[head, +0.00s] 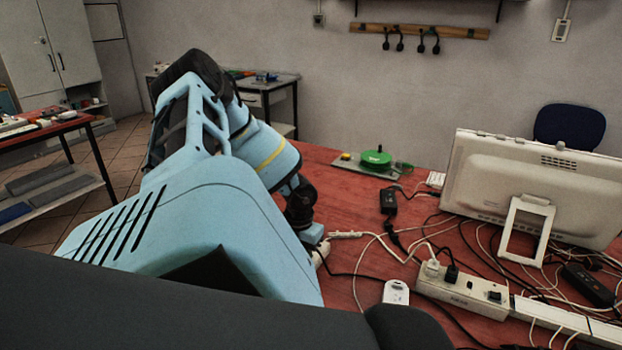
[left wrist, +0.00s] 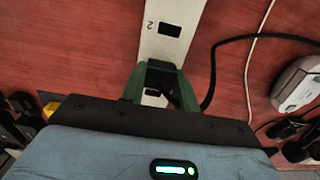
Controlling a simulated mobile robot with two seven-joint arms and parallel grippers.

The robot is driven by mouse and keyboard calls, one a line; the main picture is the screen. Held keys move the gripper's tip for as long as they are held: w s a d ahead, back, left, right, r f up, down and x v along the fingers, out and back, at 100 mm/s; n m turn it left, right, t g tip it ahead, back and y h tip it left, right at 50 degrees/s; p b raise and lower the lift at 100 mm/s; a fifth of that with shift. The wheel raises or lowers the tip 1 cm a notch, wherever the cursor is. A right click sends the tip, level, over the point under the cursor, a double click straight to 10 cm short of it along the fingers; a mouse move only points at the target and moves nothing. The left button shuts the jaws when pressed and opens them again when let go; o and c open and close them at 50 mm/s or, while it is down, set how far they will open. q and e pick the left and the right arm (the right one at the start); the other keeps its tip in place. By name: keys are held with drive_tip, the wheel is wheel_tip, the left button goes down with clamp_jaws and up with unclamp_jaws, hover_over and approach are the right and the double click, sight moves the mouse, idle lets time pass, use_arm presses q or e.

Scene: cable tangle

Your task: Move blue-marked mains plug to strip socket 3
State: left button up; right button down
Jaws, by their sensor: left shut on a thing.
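My left gripper (left wrist: 160,78) is shut on a black plug (left wrist: 160,72) with a dark blue edge, held between its green fingers. A black cable (left wrist: 210,85) runs from near it up and right. Beneath lies a white strip (left wrist: 153,42) with a dark socket (left wrist: 170,28) marked 2 ahead of the plug. I cannot tell whether the plug is above or seated in the strip. In the head view my arm hides most of the gripper and plug. A power strip (head: 450,288) there holds a white plug (head: 431,268) and a black plug (head: 451,272). My right gripper is not in view.
Loose cables cross the red table (head: 345,180) around the strip. A white device (head: 396,292) lies near the front, and a black adapter (head: 388,201) farther back. A monitor (head: 535,185) stands at right. A green reel (head: 376,158) sits on a board at the back.

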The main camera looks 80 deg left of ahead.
use_arm(q)
drive_tip(key=shift+f, duration=0.25)
drive_tip(key=o, duration=1.2)
wheel_tip(320, 180, up, 8)
drive_tip(key=shift+f, duration=0.1)
